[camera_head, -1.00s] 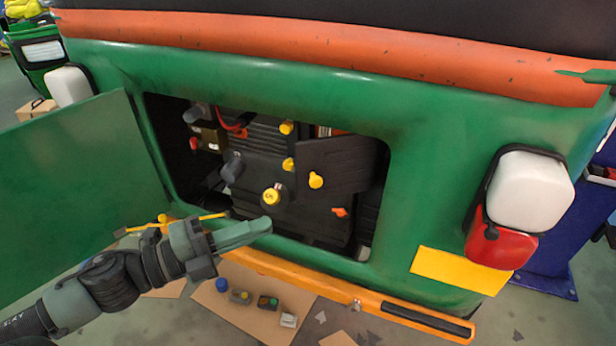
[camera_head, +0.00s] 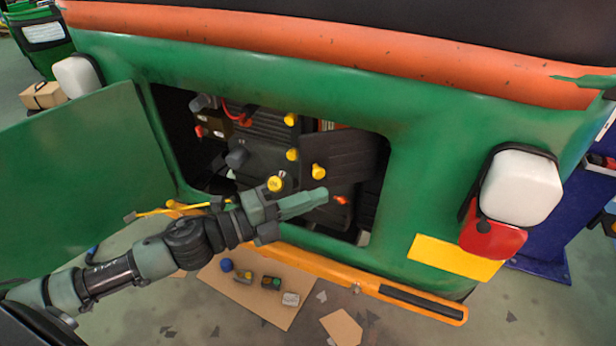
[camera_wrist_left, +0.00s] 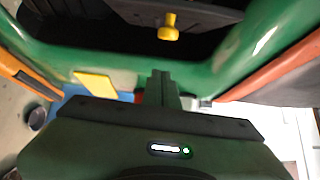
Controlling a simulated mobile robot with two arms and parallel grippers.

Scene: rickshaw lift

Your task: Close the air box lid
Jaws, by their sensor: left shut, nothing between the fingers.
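A dark ribbed panel (camera_head: 345,160), which looks like the air box lid, stands inside the open rear compartment of the green vehicle. A yellow knob (camera_head: 319,172) sits at its left; a similar yellow knob (camera_wrist_left: 168,28) shows in the left wrist view. I cannot tell whether the lid is latched. My left gripper (camera_head: 314,198) is shut and empty, in front of the compartment opening, just below the yellow knob. It also shows in the left wrist view (camera_wrist_left: 161,82).
The green compartment door (camera_head: 85,175) is swung open at left. An orange bumper (camera_head: 330,272) runs below the opening. A cardboard sheet (camera_head: 255,305) with several small parts lies on the floor. A white lamp (camera_head: 522,188) is at right.

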